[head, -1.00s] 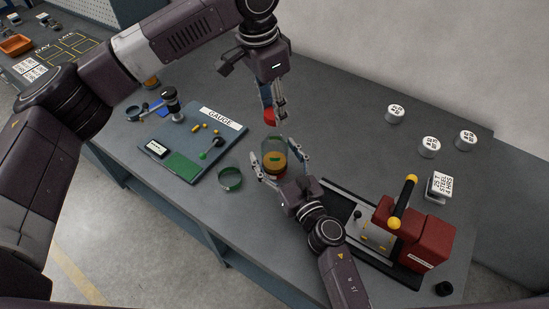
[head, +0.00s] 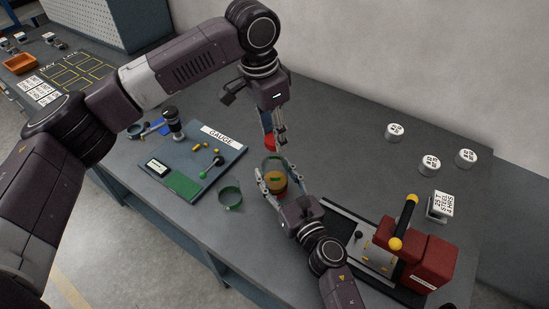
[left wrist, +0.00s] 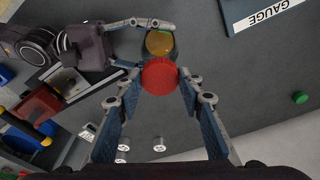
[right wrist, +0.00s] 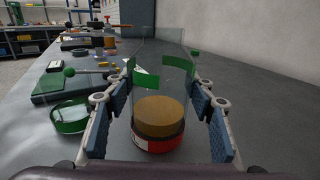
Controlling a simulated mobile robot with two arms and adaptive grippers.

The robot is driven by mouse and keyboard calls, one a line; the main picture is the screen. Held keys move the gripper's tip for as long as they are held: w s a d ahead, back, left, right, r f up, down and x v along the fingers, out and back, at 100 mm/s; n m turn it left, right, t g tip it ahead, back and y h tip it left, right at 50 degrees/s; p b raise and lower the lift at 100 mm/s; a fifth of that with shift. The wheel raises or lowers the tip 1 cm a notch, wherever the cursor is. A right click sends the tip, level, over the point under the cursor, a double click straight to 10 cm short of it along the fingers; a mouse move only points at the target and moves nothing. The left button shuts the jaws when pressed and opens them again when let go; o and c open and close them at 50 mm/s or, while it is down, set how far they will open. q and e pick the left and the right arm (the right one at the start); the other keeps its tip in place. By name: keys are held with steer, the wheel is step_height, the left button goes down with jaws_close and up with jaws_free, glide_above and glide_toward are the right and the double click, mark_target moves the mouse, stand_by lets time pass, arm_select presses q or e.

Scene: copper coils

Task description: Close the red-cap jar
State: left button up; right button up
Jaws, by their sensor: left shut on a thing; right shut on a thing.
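The red cap (head: 270,141) is held in my left gripper (head: 280,137), whose fingers are shut on its sides. In the left wrist view the cap (left wrist: 159,76) sits between the fingertips, near the jar. The clear glass jar (head: 272,165) stands upright on the table below the cap, with its top open. It has green marks, a red-and-black lower band and a copper-brown disc inside. My right gripper (head: 277,177) is shut on the jar from the front. The right wrist view shows its fingers on either side of the jar (right wrist: 159,105).
A red press (head: 425,258) is at right. White-topped weights (head: 429,165) lie at the back right. A green lid (left wrist: 300,97) lies on the table.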

mark_target(275, 158)
arm_select(q)
steer(key=shift+f, duration=1.6)
steer(key=shift+f, duration=0.1)
steer(key=shift+f, duration=0.8)
steer(key=shift+f, duration=0.6)
